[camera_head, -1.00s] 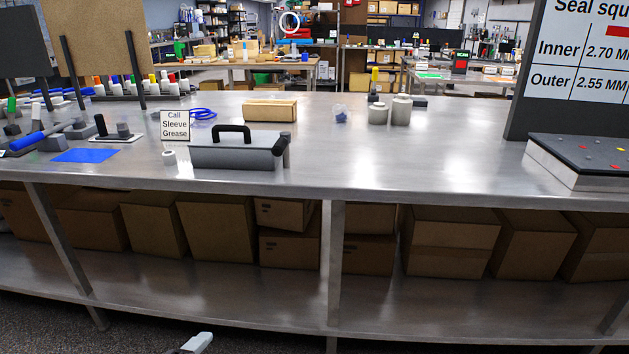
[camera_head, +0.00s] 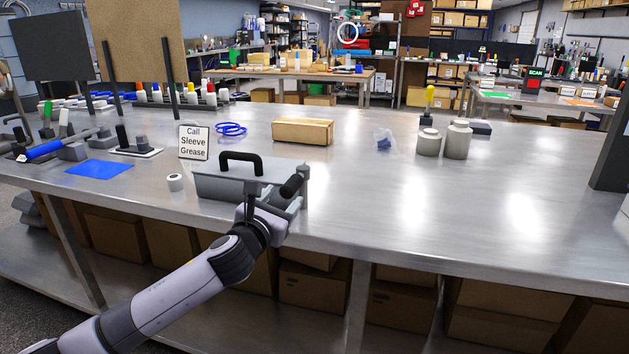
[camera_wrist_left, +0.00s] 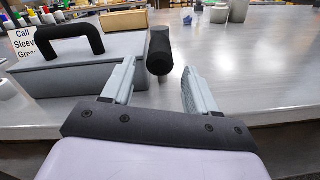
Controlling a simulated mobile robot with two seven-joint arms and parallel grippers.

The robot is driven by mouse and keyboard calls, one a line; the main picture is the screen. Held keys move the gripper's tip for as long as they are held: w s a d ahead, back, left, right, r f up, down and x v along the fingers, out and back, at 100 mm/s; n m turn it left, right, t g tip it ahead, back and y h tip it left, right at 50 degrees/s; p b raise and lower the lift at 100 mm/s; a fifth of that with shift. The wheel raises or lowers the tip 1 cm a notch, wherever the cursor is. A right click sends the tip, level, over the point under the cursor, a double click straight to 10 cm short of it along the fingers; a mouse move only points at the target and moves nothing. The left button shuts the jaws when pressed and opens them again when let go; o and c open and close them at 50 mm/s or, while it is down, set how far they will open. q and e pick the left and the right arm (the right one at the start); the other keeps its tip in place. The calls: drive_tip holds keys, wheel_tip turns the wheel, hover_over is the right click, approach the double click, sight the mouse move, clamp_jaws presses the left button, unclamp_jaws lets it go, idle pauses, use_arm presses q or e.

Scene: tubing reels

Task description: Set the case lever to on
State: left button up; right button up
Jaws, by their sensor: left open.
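The grey case (camera_head: 235,188) with a black arched handle (camera_head: 240,157) stands near the front edge of the steel table. Its lever, with a black cylindrical grip (camera_head: 292,186), is at the case's right end. My left gripper (camera_head: 272,198) is at that end, in front of the lever. In the left wrist view its two fingers (camera_wrist_left: 160,68) are open, and the black lever grip (camera_wrist_left: 160,52) shows between their tips. I cannot tell whether they touch it. The lever's lower part is hidden. My right gripper is not in view.
A "Call Sleeve Grease" sign (camera_head: 193,142) and a small white roll (camera_head: 175,182) stand left of the case. A cardboard box (camera_head: 302,131) lies behind it. Grey canisters (camera_head: 457,140) stand farther right.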

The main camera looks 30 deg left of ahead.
sight(293, 185)
use_arm(q)
drive_tip(key=shift+w+a+r, duration=0.1)
drive_tip(key=shift+w+a, duration=0.15)
drive_tip(key=shift+w, duration=0.9)
drive_tip(key=shift+w+a+f, duration=0.1)
drive_tip(key=shift+w+a, duration=0.1)
drive_tip(key=shift+w, duration=0.95)
drive_tip(key=shift+w+a+r, duration=0.1)
drive_tip(key=shift+w+a, duration=0.15)
drive_tip(key=shift+w, duration=0.9)
clamp_jaws()
